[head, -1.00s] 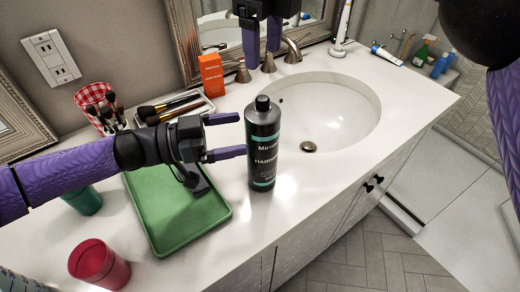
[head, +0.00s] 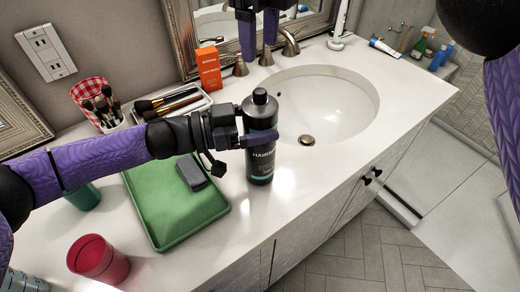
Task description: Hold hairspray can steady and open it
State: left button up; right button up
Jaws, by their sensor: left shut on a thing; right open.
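The hairspray can (head: 261,165) is a dark bottle with a black cap (head: 260,97). It stands upright on the white counter just left of the sink. My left gripper (head: 262,136) reaches in from the left and is shut around the can's upper body, below the cap; a finger crosses its front and hides part of the label. My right gripper (head: 258,52) is at the top of the picture, pointing down, behind and above the can. Its two purple fingers are apart with nothing between them. The cap is on the can.
A green tray (head: 165,222) with a dark block (head: 191,172) lies left of the can. A red cup (head: 97,260) and a teal cup (head: 84,197) stand front left. An orange box (head: 209,68), a brush cup (head: 92,92) and a faucet (head: 289,41) are behind. The sink (head: 335,98) is right.

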aim_at(261, 92)
pick_arm(q)
grip_shut()
pick_arm(e)
jog(key=shift+o, duration=0.8)
jog(key=n, duration=0.3)
jog(key=shift+s+n, duration=0.3)
jog(key=s+d+r+n+t+y, duration=0.1)
jog(key=s+r+n+t, duration=0.1)
jog(key=n, duration=1)
jog(key=s+r+n+t, duration=0.1)
jog(key=r+n, duration=0.1)
jog(key=n, duration=1)
jog(key=x, duration=1.2)
jog(key=shift+d+f, duration=0.1)
grip_shut()
